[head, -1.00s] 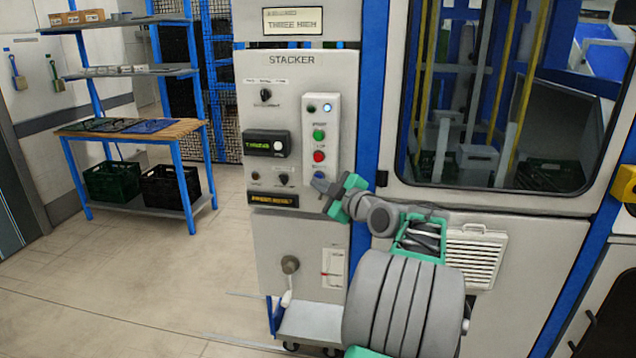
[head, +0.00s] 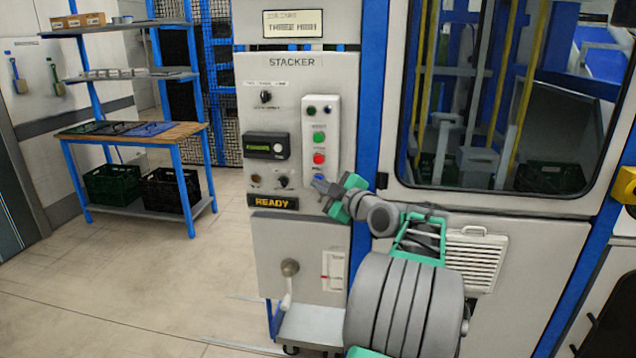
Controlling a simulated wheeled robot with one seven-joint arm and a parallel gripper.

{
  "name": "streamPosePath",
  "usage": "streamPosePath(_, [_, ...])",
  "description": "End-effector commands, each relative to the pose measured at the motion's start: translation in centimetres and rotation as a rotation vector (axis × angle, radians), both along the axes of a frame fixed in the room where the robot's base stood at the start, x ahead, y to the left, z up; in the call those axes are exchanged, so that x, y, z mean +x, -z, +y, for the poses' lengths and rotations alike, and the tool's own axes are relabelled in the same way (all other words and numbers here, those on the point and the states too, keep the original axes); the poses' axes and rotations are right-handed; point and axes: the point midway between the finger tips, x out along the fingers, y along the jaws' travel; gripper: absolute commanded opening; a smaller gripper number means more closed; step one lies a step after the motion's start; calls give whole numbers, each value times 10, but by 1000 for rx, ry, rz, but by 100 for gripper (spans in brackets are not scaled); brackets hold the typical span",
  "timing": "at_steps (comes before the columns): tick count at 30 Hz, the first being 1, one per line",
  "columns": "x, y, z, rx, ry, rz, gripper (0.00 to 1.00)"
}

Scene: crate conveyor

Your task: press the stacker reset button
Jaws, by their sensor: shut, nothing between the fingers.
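The stacker panel (head: 285,90) is a tall grey cabinet front. Its white button strip (head: 334,130) carries a green button (head: 318,137), a red button (head: 319,158) and, at the bottom, a blue button (head: 318,177), the likely reset button; its label is too small to read. My gripper (head: 320,184) is shut and empty, its tip at the blue button and partly covering it. I cannot tell whether the tip touches it. The amber display (head: 272,202) reads READY. Two small lamps sit at the top of the strip, and the right one (head: 327,110) looks dark.
A lever (head: 289,268) is on the cabinet below the panel. A windowed machine enclosure (head: 490,205) stands close on the right. A shelf unit with a wooden top (head: 175,131) and dark crates stands at the back left. The floor (head: 140,270) on the left is clear.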

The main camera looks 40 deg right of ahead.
Motion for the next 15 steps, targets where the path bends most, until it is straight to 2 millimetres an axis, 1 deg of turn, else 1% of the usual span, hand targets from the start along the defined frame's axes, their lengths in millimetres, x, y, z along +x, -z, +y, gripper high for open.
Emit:
streamPosePath(10, [1, 0, -1, 0, 1, 0, 0])
streamPosePath(15, [-2, 2, 2, -1, 2, -1, 0])
